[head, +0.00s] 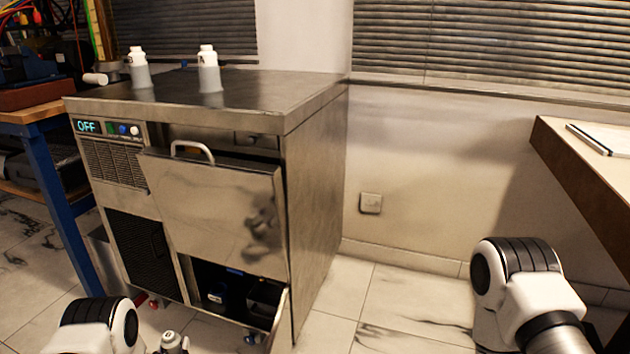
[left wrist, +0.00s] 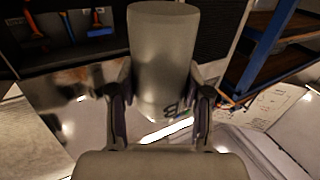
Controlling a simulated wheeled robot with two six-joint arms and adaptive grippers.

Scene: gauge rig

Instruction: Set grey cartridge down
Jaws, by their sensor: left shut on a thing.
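My left gripper (left wrist: 160,88) is shut on the grey cartridge (left wrist: 163,45), a plain cylinder with a dark mark low on its side. The fingers lie on either side of it. In the head view, a small pale-capped part at the bottom edge (head: 171,341) appears to be this cartridge, mostly cut off by the frame. My right gripper is out of view; only part of that arm shows at lower right.
The steel cabinet has an OFF display (head: 88,126) and a handled front panel (head: 220,205) above an open dark compartment (head: 235,285). A blue-legged bench (head: 55,190) stands left, a table edge (head: 575,165) right. The right part of the cabinet top is bare.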

